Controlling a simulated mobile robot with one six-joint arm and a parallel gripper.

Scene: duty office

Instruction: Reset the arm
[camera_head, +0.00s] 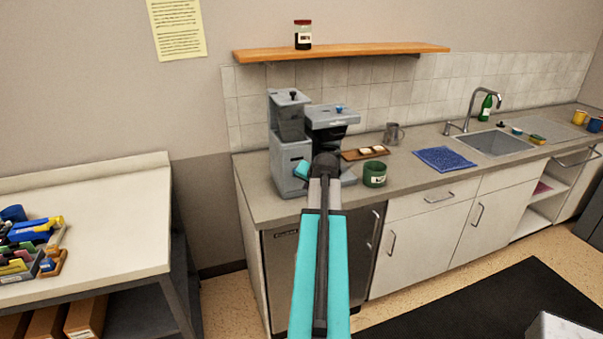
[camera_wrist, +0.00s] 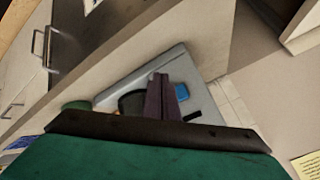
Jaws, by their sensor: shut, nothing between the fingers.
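My arm, turquoise and grey, reaches up from the bottom of the head view. Its dark end, my gripper (camera_head: 325,162), is in front of the grey coffee machine (camera_head: 290,150) and hides part of it. In the wrist view my gripper (camera_wrist: 160,80) has its dark fingers together with nothing between them. The coffee machine's grey body (camera_wrist: 195,80) is behind the fingers there. I cannot tell how far the fingers are from the machine.
A shelf (camera_head: 350,50) with a jar (camera_head: 302,35) hangs above. A cluttered table (camera_head: 110,220) is at left.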

